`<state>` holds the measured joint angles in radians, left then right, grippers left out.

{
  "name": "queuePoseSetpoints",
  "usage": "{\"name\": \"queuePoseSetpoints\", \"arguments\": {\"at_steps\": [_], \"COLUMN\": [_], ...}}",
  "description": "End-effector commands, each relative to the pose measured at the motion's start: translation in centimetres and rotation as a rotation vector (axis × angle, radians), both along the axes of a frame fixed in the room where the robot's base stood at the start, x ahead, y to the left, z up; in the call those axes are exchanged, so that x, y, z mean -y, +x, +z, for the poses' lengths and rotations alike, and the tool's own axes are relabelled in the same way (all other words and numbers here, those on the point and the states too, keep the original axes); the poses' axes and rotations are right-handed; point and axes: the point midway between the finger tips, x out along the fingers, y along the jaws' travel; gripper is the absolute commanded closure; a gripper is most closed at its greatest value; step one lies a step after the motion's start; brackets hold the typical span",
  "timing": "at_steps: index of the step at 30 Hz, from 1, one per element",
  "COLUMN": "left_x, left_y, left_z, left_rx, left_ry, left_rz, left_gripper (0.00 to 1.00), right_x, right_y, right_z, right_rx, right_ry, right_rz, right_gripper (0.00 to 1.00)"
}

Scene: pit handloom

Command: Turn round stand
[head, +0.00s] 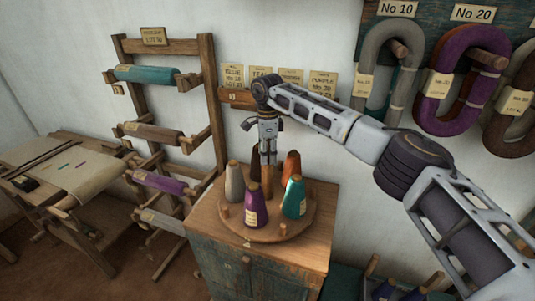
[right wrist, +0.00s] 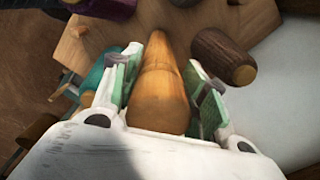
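The round stand (head: 262,232) is a wooden disc on top of a cabinet, with several thread cones and short pegs around it. Its tan wooden middle post (head: 267,184) also shows large in the right wrist view (right wrist: 160,85). My right gripper (head: 268,160) points down over the stand's middle. In the right wrist view its two green-padded fingers (right wrist: 165,90) stand on either side of the post, very close to it. I cannot tell whether both pads touch it. My left gripper is out of view.
Close around the post stand a grey cone (head: 235,184), a purple cone (head: 255,208), a teal cone (head: 294,198) and an orange cone (head: 291,166). The cabinet (head: 258,277) holds the stand. A yarn rack (head: 213,100) is at left; yarn hanks (head: 457,75) hang at right.

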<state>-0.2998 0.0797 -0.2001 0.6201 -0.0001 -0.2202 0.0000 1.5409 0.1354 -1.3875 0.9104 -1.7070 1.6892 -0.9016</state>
Motion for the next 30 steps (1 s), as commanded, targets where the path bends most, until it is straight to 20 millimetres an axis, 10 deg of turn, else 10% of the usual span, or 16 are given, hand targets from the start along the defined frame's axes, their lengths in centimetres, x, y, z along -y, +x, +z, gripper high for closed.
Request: {"name": "queuePoseSetpoints", "arguments": {"at_steps": [17,30], "left_x": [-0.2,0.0], "left_y": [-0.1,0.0], "left_z": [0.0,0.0], "left_rx": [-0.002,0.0], "left_ry": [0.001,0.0], "left_rz": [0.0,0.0], "left_gripper": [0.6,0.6], "right_x": [0.0,0.0], "right_y": [-0.1,0.0], "right_z": [0.3,5.5], "right_rx": [-0.003,-0.001], "right_ry": [-0.001,-0.001], "right_rz": [0.001,0.001], "right_gripper": [0.41,0.41]}}
